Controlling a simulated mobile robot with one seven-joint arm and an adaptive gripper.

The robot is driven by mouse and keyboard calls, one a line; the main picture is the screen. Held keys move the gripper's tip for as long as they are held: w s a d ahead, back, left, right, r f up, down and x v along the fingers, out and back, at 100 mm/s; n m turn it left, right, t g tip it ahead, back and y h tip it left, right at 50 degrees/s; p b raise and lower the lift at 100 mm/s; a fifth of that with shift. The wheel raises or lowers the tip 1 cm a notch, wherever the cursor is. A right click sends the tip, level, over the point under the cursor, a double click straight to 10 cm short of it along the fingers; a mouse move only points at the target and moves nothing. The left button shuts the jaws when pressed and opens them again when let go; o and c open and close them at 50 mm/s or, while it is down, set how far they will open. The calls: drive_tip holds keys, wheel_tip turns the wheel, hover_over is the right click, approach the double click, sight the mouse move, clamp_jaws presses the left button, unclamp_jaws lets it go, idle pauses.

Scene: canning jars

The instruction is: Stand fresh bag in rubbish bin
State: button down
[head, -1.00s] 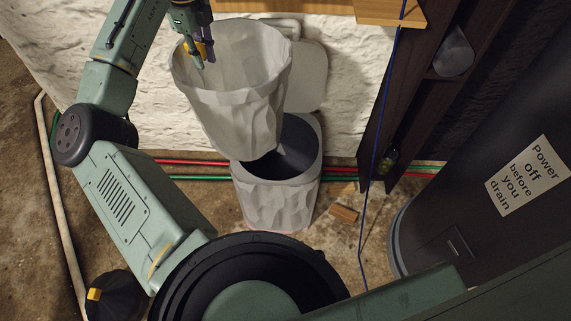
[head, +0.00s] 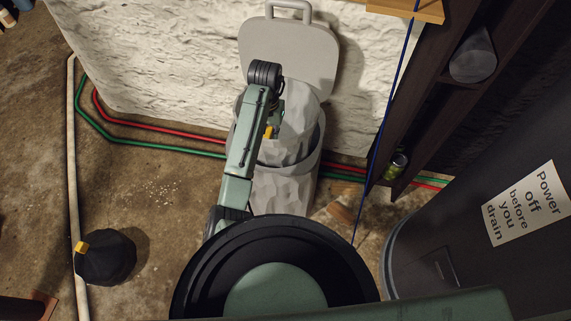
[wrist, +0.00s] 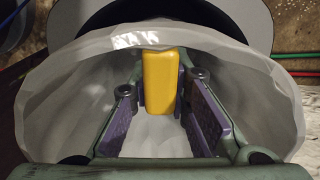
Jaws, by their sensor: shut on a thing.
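My arm hides part of the bag and bin. The bag's bottom is hidden.
A dark shelf unit (head: 440,100) and a grey machine with a sign (head: 525,203) stand to the right. A blue cord (head: 383,125) hangs beside the bin. Red and green pipes run along the wall. A black object (head: 106,257) lies on the open floor at left.

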wheel_tip(320, 180, down, 10)
drive_tip(key=b, duration=0.7)
drive_tip(key=shift+s, duration=0.15)
drive_tip(key=shift+f, duration=0.55)
drive_tip(key=c, duration=1.5)
unclamp_jaws()
